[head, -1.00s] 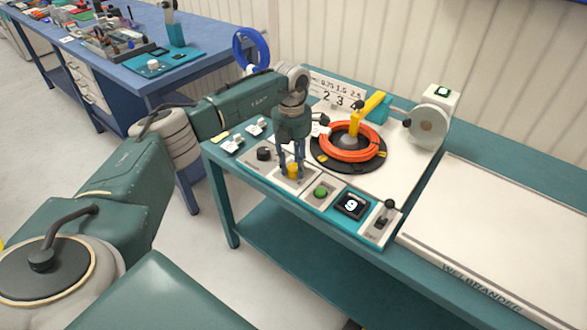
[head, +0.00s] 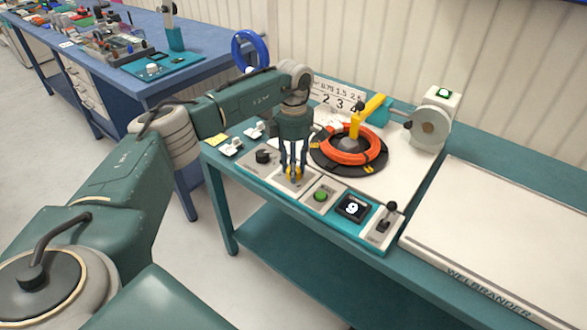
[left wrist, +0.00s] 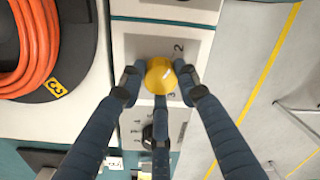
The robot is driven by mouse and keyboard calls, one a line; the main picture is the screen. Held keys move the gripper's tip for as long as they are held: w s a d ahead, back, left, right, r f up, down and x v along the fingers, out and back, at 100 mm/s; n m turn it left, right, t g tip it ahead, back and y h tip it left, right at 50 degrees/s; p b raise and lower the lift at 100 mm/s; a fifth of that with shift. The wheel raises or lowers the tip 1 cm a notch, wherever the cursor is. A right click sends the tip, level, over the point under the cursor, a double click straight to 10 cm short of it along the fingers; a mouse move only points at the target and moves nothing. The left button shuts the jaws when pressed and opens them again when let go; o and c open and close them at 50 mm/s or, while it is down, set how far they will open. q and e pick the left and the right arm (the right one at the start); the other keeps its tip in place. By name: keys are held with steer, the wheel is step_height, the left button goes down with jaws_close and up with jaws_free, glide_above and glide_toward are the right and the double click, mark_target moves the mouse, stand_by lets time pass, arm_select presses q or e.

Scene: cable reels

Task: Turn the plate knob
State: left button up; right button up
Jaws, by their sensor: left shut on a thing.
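The yellow knob (head: 294,173) sits on a light grey panel at the front of the teal bench. In the left wrist view the knob (left wrist: 160,74) is round, with the digits 2 and 3 printed beside it. My left gripper (head: 292,170) points down over the knob and is shut on it. In the left wrist view its blue-grey fingers (left wrist: 157,88) stand around the knob, one on each side and one below. The fingers partly hide the knob in the head view. My right gripper is not in view.
A black knob (head: 264,156) is left of the gripper. Behind, an orange cable coil (head: 350,146) lies on a black plate (head: 322,163) under a yellow arm (head: 368,112).

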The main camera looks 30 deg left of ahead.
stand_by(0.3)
arm_select(q)
steer(key=o, duration=1.2)
steer(key=shift+c, duration=0.2)
steer(key=shift+r, duration=0.1)
steer(key=shift+r, duration=0.25)
step_height(320, 180, up, 11)
steer(key=shift+w+a+r, duration=0.15)
